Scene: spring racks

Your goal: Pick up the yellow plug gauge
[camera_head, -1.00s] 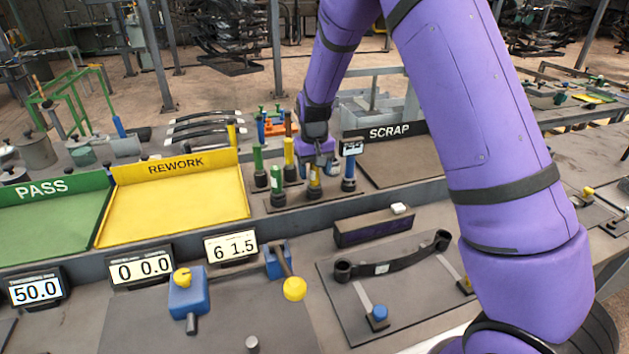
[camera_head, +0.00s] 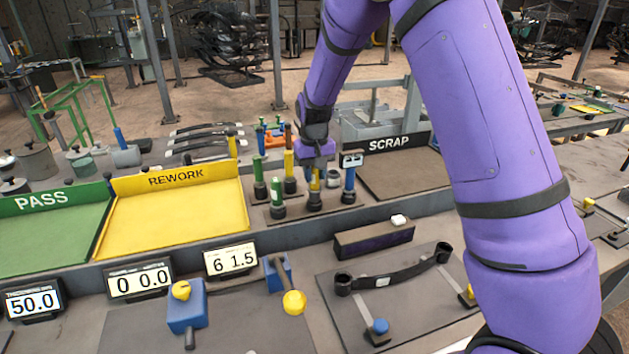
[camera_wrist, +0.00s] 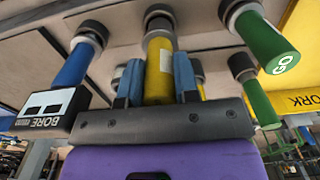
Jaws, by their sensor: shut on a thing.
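The yellow plug gauge (camera_wrist: 158,75) stands upright between my gripper's two blue fingers in the wrist view, its dark end toward the plate. In the head view the yellow plug gauge (camera_head: 314,190) shows just below my gripper (camera_head: 315,168), on the gauge plate or very close to it; I cannot tell whether it touches. My gripper (camera_wrist: 157,82) is shut on it. A second yellow gauge (camera_head: 289,165) stands behind and to the left. Green gauges (camera_head: 277,192) stand at left, and a blue gauge (camera_head: 349,180) with a BORE tag stands close at right.
The yellow REWORK tray (camera_head: 180,215) and green PASS tray (camera_head: 45,235) lie to the left. The SCRAP tray (camera_head: 410,172) lies to the right. A dark box (camera_head: 374,240) and a bench with a black arm part (camera_head: 400,272) are in front. Neighbouring gauges stand close around my gripper.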

